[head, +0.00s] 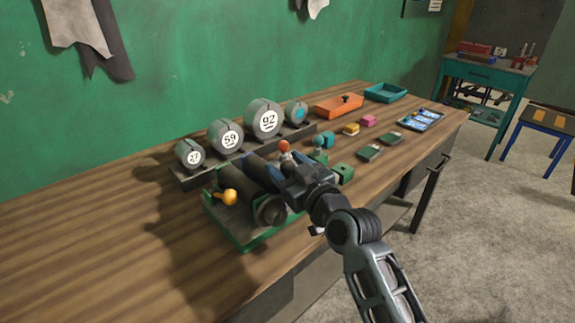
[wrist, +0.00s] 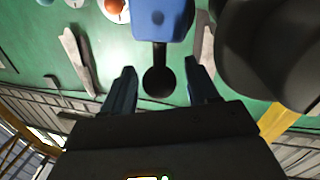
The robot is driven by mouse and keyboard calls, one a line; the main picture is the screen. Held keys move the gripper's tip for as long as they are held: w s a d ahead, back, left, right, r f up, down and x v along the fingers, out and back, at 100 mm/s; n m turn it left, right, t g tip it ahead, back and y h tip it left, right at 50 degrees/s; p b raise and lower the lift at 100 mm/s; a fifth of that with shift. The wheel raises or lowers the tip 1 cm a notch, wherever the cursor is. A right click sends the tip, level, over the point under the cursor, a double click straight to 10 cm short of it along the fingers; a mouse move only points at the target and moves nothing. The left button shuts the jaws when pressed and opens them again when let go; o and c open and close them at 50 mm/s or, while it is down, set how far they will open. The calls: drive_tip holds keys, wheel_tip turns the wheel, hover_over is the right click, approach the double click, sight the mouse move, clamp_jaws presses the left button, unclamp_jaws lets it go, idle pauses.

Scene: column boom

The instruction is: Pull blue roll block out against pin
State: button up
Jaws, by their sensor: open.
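In the wrist view the blue roll block (wrist: 162,18) is at the top centre, with a black stem and round knob (wrist: 158,82) extending from it toward me. My gripper (wrist: 160,68) is open, with one finger on each side of the knob and a visible gap on both sides. In the head view my gripper (head: 284,178) is at the green-based roll machine (head: 238,228), beside its dark roller (head: 268,210). My gripper and arm hide much of the block there. I cannot make out the pin.
A large dark cylinder fills the wrist view's upper right (wrist: 270,45), close to the right finger. An orange knob (head: 230,197) sticks up from the machine. Numbered round gauges (head: 229,137) stand behind it.

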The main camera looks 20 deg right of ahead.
drive_tip(key=shift+c, duration=0.2)
clamp_jaws()
idle(0.3)
